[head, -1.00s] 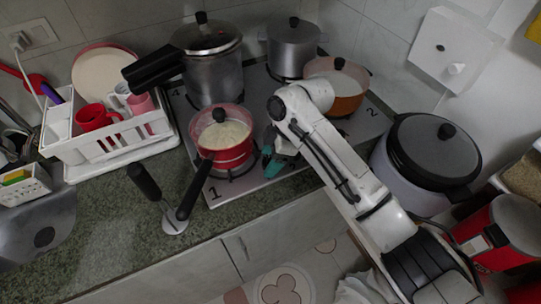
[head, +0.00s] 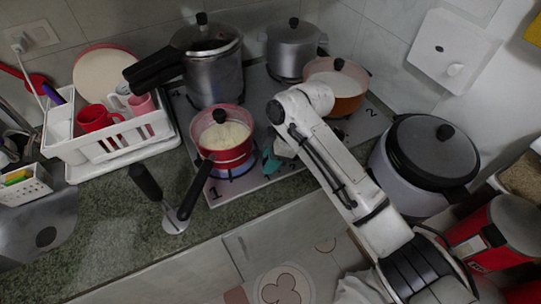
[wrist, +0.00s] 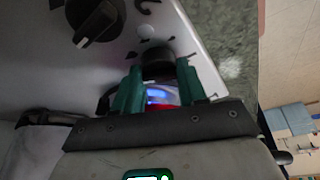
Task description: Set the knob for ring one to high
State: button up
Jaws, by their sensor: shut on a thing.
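The black knob (wrist: 157,64) at the front corner of the grey stove top (head: 256,186) sits between the teal fingers of my gripper (wrist: 158,70) in the wrist view. My gripper is shut on this knob. In the head view the gripper (head: 270,160) is beside the red pan (head: 226,154), and my arm hides much of it and the knob. The pan stands on the ring by the number 1. A blue flame (head: 232,173) glows under it and also shows between the fingers in the wrist view (wrist: 158,97). The knob's exact setting cannot be read.
Another black knob (wrist: 95,18) is close by in the wrist view. A pressure cooker (head: 213,75), a grey pot (head: 292,48) and an orange pot (head: 343,86) stand on the other rings. The pan's black handle (head: 195,190) sticks out over the counter.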

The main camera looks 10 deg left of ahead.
jog(key=shift+s+a+r+m+t+p, duration=0.1)
jog(key=shift+r+m+t+p, duration=0.1)
jog(key=shift+m+p, duration=0.35)
jog(key=shift+s+r+m+t+p, duration=0.1)
jog(key=shift+m+t+p, duration=0.1)
jog(key=shift+m+p, duration=0.35)
jog(key=m, duration=0.1)
jog(key=m+t+p, duration=0.1)
jog(key=shift+w+f+m, duration=0.15)
jog(key=shift+f+m, duration=0.1)
jog(key=shift+m, duration=0.05)
jog(key=o, duration=1.1)
jog(key=shift+c, duration=0.2)
jog(key=b+v, duration=0.1)
jog(key=v, duration=0.9)
jog(key=shift+r+b, duration=0.3)
jog(key=shift+r, duration=0.05)
